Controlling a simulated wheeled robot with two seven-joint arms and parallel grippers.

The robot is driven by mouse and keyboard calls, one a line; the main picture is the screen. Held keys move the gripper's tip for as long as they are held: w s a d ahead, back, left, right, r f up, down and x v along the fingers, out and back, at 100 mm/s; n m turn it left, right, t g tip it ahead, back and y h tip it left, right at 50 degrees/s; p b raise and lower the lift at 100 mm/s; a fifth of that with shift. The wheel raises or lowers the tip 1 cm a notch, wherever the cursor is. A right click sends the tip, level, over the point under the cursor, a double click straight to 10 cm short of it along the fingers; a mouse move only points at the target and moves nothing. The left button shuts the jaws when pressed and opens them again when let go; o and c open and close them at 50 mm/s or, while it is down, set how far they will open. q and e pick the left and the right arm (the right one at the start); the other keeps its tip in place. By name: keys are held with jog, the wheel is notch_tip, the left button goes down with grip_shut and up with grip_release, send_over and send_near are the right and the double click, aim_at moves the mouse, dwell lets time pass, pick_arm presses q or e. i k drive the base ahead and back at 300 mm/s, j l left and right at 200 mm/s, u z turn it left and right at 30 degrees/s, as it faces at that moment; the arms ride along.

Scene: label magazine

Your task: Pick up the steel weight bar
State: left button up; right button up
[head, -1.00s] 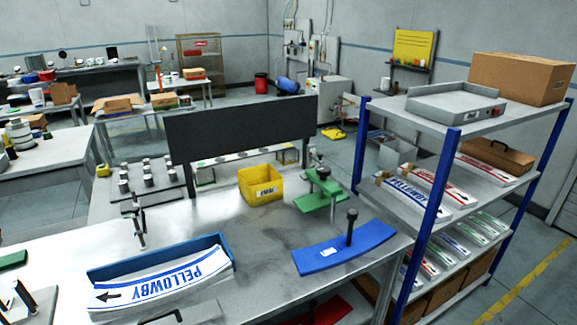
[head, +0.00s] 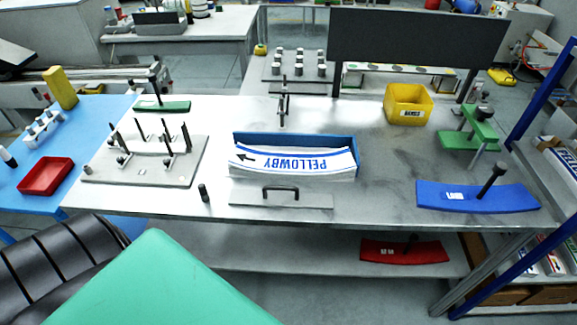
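A flat grey bar with a black arched handle (head: 281,196) lies on the steel table, right in front of the blue label tray; it looks like the steel weight bar. The blue tray (head: 340,141) holds a white stack of labels reading PELLOWBY, with an arrow (head: 296,160). The bar lies apart from or just against the tray's front; I cannot tell which. Neither of my grippers is in view.
A fixture plate with upright pins (head: 110,165) stands left of the tray, with a small black cylinder (head: 204,193) between. A blue curved plate with a knob (head: 470,196), a yellow bin (head: 408,105) and a green stand (head: 462,138) are right. A green surface (head: 160,285) fills the lower left.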

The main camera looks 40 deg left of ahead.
aim_at(291, 197)
jog(key=j+u, duration=0.2)
jog(key=u, duration=0.85)
